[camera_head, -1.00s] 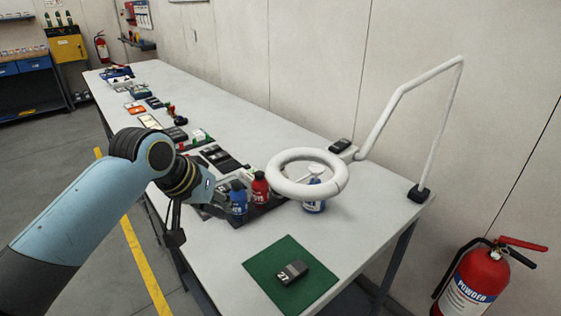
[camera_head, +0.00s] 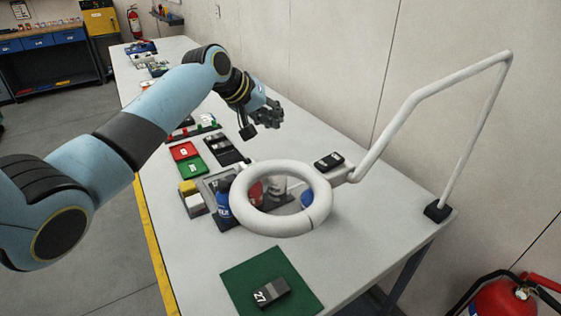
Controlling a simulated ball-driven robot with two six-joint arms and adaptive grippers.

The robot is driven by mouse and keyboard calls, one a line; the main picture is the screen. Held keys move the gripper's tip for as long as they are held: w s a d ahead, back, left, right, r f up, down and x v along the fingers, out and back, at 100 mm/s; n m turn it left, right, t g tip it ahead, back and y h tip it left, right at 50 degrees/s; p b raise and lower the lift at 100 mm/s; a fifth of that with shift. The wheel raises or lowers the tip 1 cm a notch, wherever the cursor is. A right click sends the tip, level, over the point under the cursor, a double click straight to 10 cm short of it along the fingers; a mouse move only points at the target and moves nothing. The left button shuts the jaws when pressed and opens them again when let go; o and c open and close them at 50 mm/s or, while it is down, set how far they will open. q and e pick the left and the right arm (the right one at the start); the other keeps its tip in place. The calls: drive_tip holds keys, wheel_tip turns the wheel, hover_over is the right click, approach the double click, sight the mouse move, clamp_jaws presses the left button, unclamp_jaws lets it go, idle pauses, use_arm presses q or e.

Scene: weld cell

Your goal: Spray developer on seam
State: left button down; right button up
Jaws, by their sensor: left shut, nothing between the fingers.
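A grey block marked 27 (camera_head: 271,293) lies on a green mat (camera_head: 235,277) at the table's near end. I cannot make out a seam on it. A blue bottle (camera_head: 224,203) stands in a dark tray left of the white ring lamp. A red bottle (camera_head: 255,192) shows partly through the ring. A blue bottle with a pale top (camera_head: 306,198) is mostly hidden by the ring. I cannot read which one is developer. My left gripper (camera_head: 270,116) is shut and empty, above the table beyond the bottles. My right gripper is not in view.
The ring lamp (camera_head: 238,205) hangs over the bottles on a white jointed arm (camera_head: 400,118). A dark device (camera_head: 329,161) lies behind it. The table right of the mat is clear.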

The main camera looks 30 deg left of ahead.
use_arm(q)
wheel_tip(320, 180, down, 7)
drive_tip(key=b, duration=0.7)
drive_tip(key=shift+w+r, duration=0.15)
drive_tip(key=shift+f+b, duration=0.4)
drive_tip(key=shift+f, duration=0.7)
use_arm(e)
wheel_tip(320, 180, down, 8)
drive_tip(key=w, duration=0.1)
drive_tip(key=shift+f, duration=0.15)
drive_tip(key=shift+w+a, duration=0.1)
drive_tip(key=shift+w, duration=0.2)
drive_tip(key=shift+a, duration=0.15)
use_arm(q)
drive_tip(key=shift+f, duration=0.1)
